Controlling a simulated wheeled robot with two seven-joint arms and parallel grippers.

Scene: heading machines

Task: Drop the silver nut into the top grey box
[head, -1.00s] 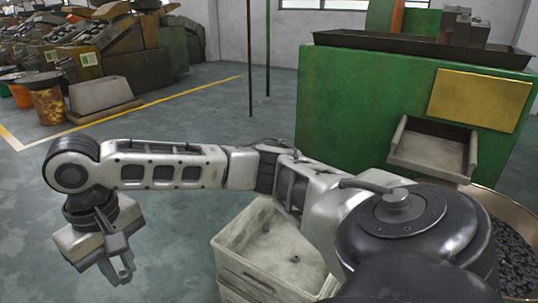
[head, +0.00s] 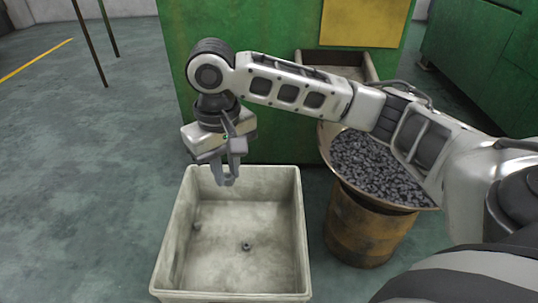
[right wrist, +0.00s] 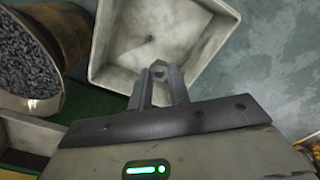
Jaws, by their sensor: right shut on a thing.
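The top grey box (head: 301,235) is open and stands on the floor below my right gripper (head: 229,183). It also shows in the right wrist view (right wrist: 215,35). My right gripper is shut on the silver nut (right wrist: 158,71), a small piece between its fingertips in the right wrist view. In the head view the fingers hide the nut. The gripper points down and appears near the back rim of the box; its exact height above the box is hard to tell. My left gripper is not in view.
Two small dark nuts (head: 246,246) lie inside the box. A round bin full of dark pieces (head: 375,165) on a rusty drum (head: 362,230) stands to the right. A green machine (head: 275,120) stands behind.

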